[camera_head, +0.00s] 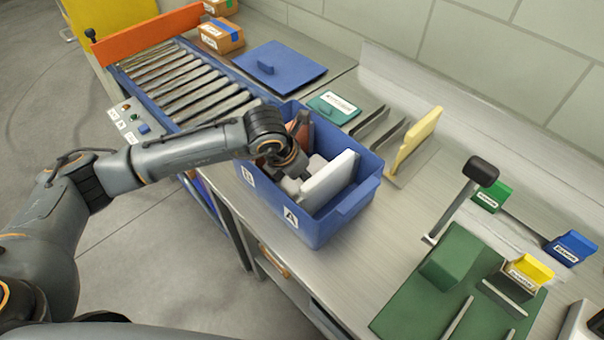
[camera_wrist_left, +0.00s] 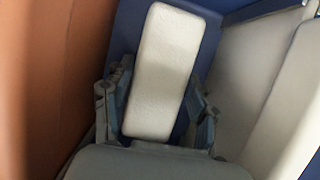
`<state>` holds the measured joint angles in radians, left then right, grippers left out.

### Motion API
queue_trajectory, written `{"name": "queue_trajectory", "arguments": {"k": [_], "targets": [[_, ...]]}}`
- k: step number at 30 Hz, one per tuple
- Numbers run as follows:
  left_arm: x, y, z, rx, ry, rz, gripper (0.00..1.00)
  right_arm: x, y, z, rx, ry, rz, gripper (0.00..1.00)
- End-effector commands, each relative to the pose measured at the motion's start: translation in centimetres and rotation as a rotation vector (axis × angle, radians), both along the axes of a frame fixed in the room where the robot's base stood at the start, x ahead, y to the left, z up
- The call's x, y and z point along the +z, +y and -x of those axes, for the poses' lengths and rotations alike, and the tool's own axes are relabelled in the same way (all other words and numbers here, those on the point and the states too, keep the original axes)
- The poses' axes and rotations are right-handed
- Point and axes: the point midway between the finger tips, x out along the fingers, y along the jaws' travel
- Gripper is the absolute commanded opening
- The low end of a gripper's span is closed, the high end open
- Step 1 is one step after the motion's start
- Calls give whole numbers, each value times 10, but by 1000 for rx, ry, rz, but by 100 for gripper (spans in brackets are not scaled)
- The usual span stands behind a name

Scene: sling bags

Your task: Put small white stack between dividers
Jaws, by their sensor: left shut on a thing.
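A small white stack (camera_wrist_left: 163,70) stands between the fingers of my left gripper (camera_wrist_left: 158,115) in the left wrist view. The gripper (camera_head: 294,172) is shut on it, down inside the blue bin (camera_head: 320,232); in the head view the gripper and arm hide much of the stack. A larger white slab (camera_head: 330,183) stands in the bin just right of the gripper. An orange-brown piece (camera_wrist_left: 60,80) stands on the other side. Upright metal dividers (camera_head: 371,124) stand on the bench behind the bin, beside a yellow slab (camera_head: 418,137). My right gripper is out of view.
A roller conveyor (camera_head: 180,85) lies left of the bin. A blue panel (camera_head: 280,68) and a green block with a label (camera_head: 333,107) lie behind it. A green fixture (camera_head: 455,260) with a black-knobbed lever (camera_head: 480,171) stands at the right. Bench between bin and fixture is clear.

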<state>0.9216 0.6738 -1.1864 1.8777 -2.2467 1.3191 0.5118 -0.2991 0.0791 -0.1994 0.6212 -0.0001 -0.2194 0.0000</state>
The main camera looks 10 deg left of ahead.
Motion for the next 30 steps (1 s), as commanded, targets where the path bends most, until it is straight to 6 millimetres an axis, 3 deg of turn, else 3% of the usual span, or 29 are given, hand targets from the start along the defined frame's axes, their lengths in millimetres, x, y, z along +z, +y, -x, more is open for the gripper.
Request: {"name": "queue_trajectory", "arguments": {"k": [2, 14, 30], "targets": [[0, 0, 0, 0, 0, 0, 67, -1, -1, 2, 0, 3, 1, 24], [4, 1, 1, 0, -1, 1, 67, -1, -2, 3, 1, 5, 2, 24], [96, 22, 32, 0, -4, 0, 67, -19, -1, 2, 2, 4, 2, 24]]}}
